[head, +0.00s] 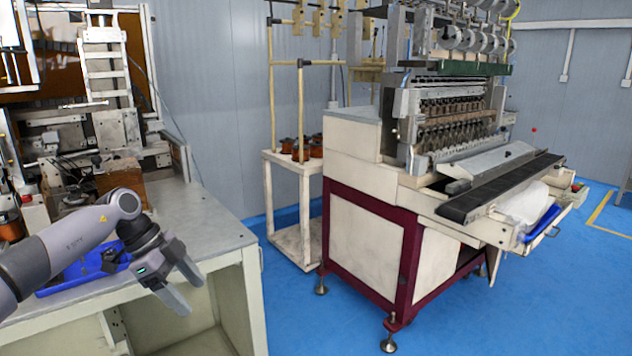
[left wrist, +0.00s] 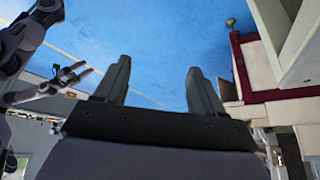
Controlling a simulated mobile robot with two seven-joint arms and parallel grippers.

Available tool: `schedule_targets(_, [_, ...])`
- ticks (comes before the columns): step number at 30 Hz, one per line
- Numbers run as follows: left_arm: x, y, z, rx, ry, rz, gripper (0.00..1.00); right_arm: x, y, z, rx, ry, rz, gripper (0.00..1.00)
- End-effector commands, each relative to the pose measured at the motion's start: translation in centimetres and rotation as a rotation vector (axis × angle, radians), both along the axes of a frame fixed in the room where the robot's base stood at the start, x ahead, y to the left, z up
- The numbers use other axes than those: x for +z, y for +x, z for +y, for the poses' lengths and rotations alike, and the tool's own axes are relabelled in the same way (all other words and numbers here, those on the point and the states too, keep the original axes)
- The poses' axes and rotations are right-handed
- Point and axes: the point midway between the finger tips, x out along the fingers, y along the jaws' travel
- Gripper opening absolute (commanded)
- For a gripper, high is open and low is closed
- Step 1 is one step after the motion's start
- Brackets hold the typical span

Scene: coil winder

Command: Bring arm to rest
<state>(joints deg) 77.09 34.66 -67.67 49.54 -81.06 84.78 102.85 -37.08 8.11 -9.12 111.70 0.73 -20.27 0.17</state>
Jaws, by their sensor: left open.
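My left arm comes in from the left in the head view. Its gripper (head: 190,292) is open and empty, in front of the workbench's (head: 215,219) near edge, with its fingers pointing down and to the right. In the left wrist view the two fingers of this gripper (left wrist: 158,70) stand well apart with only blue floor (left wrist: 160,35) behind them. Another arm of mine, with a small gripper (left wrist: 78,74), shows at the left of that view. It is too small to tell whether its jaws are open.
A blue tray (head: 84,268) lies on the bench behind my left arm. A coil winding machine (head: 365,245) with a dark red frame stands at the right. A cream rack (head: 285,200) stands between them. Blue floor (head: 300,325) is clear in front.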

Motion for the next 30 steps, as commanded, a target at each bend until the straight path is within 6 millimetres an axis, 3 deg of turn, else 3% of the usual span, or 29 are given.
schedule_targets(1, [-2.0, -0.6, -3.0, -0.063, -0.081, -0.020, 0.69, 0.0, 0.0, 0.0, 0.000, 0.000, 0.000, 0.61])
schedule_targets(6, [-5.5, -2.8, -11.8, -0.196, -0.375, -0.138, 0.69, 0.0, 0.0, 0.0, -0.001, 0.001, 0.000, 0.61])
schedule_targets(12, [-7.0, -5.9, -19.3, -0.195, -0.703, -0.288, 0.69, 0.0, 0.0, 0.1, 0.000, 0.002, 0.000, 0.61])
schedule_targets(15, [-7.2, -7.2, -21.6, -0.133, -0.842, -0.362, 0.69, 0.0, 0.0, 0.1, 0.000, 0.002, 0.001, 0.61])
schedule_targets(18, [-7.3, -8.3, -23.0, -0.032, -0.956, -0.431, 0.69, 0.0, -0.1, 0.1, 0.000, 0.002, 0.001, 0.61])
schedule_targets(22, [-7.6, -9.4, -23.4, 0.141, -1.054, -0.512, 0.69, 0.0, -0.1, 0.1, 0.000, 0.002, 0.001, 0.61])
schedule_targets(26, [-8.6, -10.3, -22.4, 0.347, -1.092, -0.569, 0.69, 0.0, -0.1, 0.1, -0.001, 0.003, 0.003, 0.61])
schedule_targets(30, [-10.8, -11.6, -20.2, 0.586, -1.063, -0.597, 0.69, -0.1, -0.1, 0.1, -0.001, 0.003, 0.003, 0.61])
